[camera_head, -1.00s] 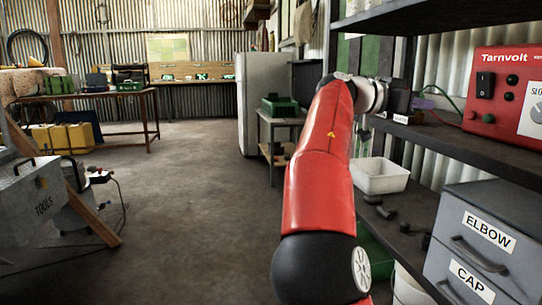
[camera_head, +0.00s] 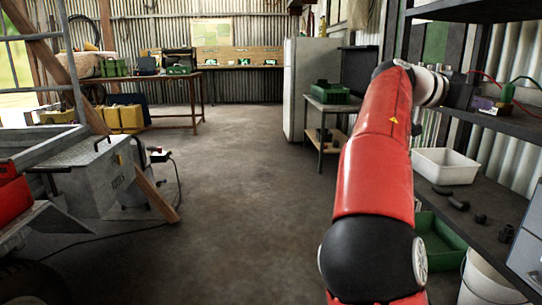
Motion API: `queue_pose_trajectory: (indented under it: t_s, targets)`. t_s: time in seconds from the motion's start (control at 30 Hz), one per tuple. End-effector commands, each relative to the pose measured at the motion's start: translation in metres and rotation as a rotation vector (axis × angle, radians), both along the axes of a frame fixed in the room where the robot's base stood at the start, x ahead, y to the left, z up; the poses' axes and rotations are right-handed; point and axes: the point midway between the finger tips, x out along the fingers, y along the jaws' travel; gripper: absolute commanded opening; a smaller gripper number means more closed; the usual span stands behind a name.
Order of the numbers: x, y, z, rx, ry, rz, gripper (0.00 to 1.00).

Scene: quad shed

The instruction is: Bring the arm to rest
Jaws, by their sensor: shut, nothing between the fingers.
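My red arm rises from the bottom right of the head view and reaches up toward the shelving on the right. Its white wrist ends in my dark gripper (camera_head: 460,92), which is small in the picture and beside the middle shelf (camera_head: 510,122). The gripper is shut and I see nothing held in it. Its fingertips are hard to make out against the shelf.
A white bin (camera_head: 446,168) and several dark fittings (camera_head: 458,203) lie on the lower shelf. A green crate (camera_head: 440,240) and a white bucket (camera_head: 490,280) stand below. A grey toolbox (camera_head: 85,185) and wooden brace are at left. The concrete floor (camera_head: 240,170) ahead is clear.

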Motion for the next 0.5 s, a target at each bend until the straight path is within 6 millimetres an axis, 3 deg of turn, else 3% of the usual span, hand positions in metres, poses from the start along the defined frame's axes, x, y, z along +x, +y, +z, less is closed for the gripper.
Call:
queue_pose_trajectory:
  t_s: [0.33,0.5]
  targets:
    - [-0.024,-0.034,-0.063,0.269,0.108,0.102,0.00]
    - [-0.042,-0.033,-0.110,0.454,0.182,0.224,0.00]
